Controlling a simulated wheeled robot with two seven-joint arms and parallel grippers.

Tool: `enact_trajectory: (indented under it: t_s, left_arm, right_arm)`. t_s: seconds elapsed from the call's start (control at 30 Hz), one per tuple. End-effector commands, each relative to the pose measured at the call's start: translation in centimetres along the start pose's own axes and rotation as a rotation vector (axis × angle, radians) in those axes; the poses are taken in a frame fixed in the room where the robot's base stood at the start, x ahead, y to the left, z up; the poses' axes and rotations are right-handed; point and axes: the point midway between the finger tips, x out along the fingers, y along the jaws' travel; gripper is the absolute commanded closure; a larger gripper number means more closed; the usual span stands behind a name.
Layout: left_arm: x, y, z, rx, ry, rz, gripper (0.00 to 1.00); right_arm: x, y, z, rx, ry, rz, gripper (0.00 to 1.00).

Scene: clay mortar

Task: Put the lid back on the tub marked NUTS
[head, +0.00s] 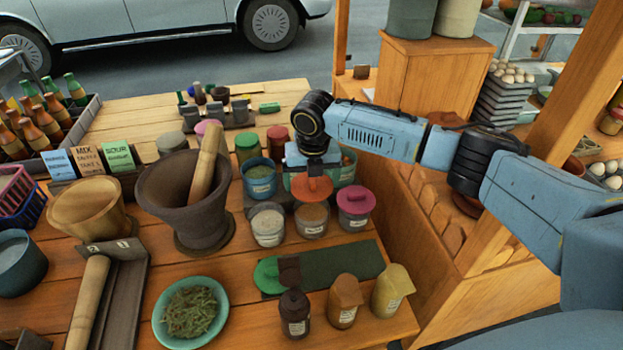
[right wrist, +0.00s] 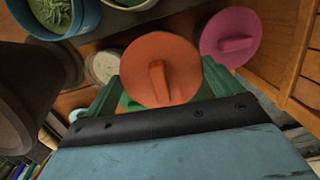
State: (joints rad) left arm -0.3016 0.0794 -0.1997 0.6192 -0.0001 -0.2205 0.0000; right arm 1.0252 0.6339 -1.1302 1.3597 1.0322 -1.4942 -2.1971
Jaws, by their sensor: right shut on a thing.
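My right gripper (head: 308,178) is over the front row of tubs, its green fingers on either side of an orange lid (head: 313,190). The right wrist view shows this lid (right wrist: 160,55), with a bar handle, between the fingers (right wrist: 160,88). The lid is level, just above a clear tub with brown contents (head: 311,222); whether they touch is hard to tell. Tub labels are too small to read, so I cannot confirm which says NUTS. My left gripper is out of view.
A pink-lidded tub (head: 355,205) stands close on the right, an open pale-filled tub (head: 268,226) on the left. A large mortar with pestle (head: 185,195) is further left. A dark green mat (head: 345,262) with a green lid (head: 268,275) and several small jars are in front.

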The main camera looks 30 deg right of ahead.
Motion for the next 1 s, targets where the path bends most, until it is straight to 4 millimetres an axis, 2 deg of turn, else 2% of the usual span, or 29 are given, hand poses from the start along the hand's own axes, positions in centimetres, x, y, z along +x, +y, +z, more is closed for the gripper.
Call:
enact_trajectory:
  t_s: [0.5, 0.73, 1.0]
  left_arm:
    - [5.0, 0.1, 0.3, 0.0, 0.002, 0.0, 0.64]
    - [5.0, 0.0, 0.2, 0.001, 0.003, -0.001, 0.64]
    - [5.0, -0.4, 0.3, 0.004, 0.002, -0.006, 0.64]
  right_arm:
    - [4.1, 0.0, -0.6, 0.0, 0.001, -0.001, 0.3]
    - [5.5, 0.0, -0.7, 0.002, 0.002, -0.002, 0.3]
    - [5.8, 0.0, -0.7, 0.001, 0.0, 0.0, 0.3]
